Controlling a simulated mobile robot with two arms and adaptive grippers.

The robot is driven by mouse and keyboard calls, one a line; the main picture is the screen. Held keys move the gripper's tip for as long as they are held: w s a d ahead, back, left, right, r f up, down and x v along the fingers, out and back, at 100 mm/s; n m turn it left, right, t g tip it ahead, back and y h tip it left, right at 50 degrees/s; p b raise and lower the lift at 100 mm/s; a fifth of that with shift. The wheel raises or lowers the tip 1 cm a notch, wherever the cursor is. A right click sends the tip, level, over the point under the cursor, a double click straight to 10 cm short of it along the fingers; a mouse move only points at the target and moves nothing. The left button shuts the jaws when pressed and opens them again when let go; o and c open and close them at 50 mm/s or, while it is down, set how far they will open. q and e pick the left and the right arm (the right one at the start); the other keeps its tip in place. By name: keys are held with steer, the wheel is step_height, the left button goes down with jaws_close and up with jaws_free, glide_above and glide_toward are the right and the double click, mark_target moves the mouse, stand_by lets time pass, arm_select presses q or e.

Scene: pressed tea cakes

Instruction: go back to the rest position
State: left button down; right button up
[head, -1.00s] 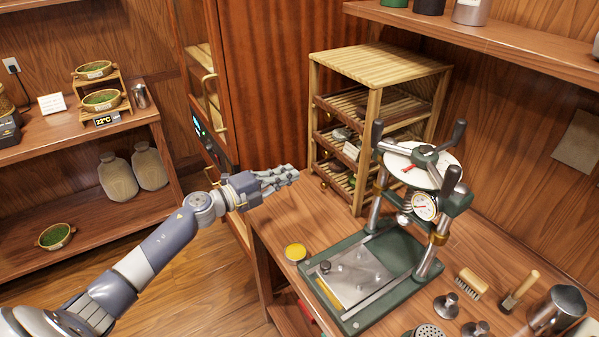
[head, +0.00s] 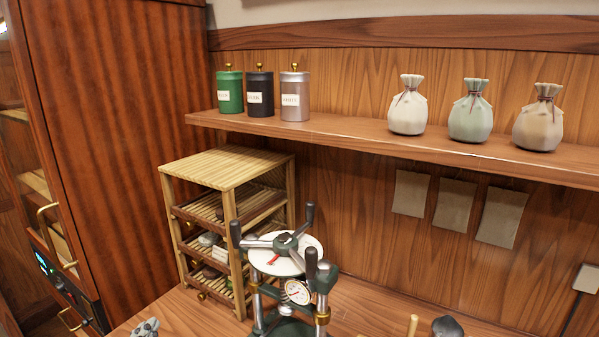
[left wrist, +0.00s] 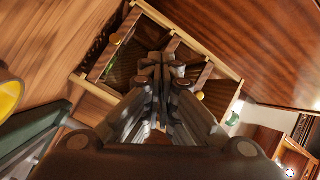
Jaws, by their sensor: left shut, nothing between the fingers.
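My left gripper (head: 146,328) barely shows at the bottom left edge of the head view, over the front of the wooden counter. In the left wrist view its fingers (left wrist: 163,62) are closed together with nothing between them. They point toward the slatted drying rack (left wrist: 140,18), which stands beyond the fingertips. A gap between fingers and rack cannot be judged well. Most of my left arm is out of the head view. My right gripper is in neither view.
The press (head: 285,250) with its handles stands on the counter, right of the slatted rack (head: 222,170). A shelf (head: 345,130) with canisters and tied pouches runs above. A tall wooden cabinet (head: 110,130) stands at left. A yellow round thing (left wrist: 8,95) lies at the wrist view's left edge.

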arm_select(q)
steer(key=s+d+f+n+g+y, duration=0.2)
steer(key=s+d+f+n+g, duration=0.2)
steer(key=s+f+n+g, duration=0.5)
steer(key=s+d+f+g+h, duration=0.1)
steer(key=s+d+f+g, duration=0.3)
steer(key=s, duration=0.7)
steer(key=s+d+f+g+h, duration=0.1)
steer(key=s+d+h, duration=0.1)
steer(key=s+d, duration=0.65)
steer(key=s+a+f+g, duration=0.1)
steer(key=a+f, duration=0.1)
steer(key=f, duration=1)
steer(key=s+a+f, duration=0.1)
steer(key=s+f, duration=0.1)
steer(key=f, duration=1.1)
steer(key=s+a+f+g, duration=0.1)
steer(key=s+a+f, duration=0.2)
steer(key=s+f, duration=1.4)
steer(key=shift+s+f+y, duration=0.2)
steer(key=shift+y, duration=0.1)
